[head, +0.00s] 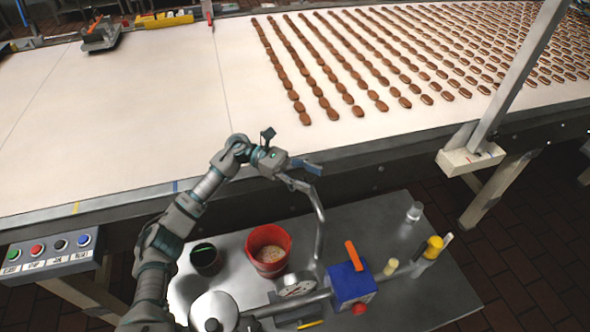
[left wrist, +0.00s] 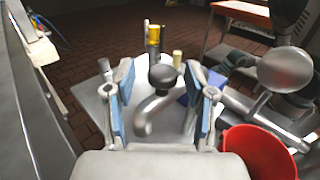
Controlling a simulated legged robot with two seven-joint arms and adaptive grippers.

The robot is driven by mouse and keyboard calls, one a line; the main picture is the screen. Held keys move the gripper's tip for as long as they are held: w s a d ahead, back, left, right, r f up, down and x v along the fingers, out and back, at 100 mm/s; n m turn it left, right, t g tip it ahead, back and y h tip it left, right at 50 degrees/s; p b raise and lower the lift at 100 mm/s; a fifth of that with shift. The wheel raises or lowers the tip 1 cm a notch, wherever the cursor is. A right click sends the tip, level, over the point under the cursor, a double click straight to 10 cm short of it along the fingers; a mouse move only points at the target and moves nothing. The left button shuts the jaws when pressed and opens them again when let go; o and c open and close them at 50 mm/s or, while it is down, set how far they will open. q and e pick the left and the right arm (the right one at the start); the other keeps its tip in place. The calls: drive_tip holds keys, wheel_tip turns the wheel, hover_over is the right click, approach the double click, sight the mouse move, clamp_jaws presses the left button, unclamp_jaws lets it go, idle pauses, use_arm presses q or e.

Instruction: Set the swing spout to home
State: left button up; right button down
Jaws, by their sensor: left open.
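The swing spout (head: 320,225) is a bent grey metal pipe rising from the equipment on the metal side table, its upper end bending left beside my left gripper. My left gripper (head: 289,153) is open at the front edge of the conveyor, close to the spout's top. In the left wrist view, my left gripper (left wrist: 161,110) has its blue-padded fingers spread to either side of the curved spout (left wrist: 150,112). I cannot tell whether either pad touches it. My right gripper is in neither view.
A red bucket (head: 268,262) and a dark cup (head: 206,258) stand on the metal table (head: 385,225). A blue box (head: 348,284) with an orange handle (head: 354,255) stands right of the spout.

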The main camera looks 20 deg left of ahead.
use_arm(q)
drive_tip(key=w+a, duration=0.1)
drive_tip(key=a, duration=1)
drive_tip(key=shift+a, duration=0.2)
drive_tip(key=shift+f, duration=0.1)
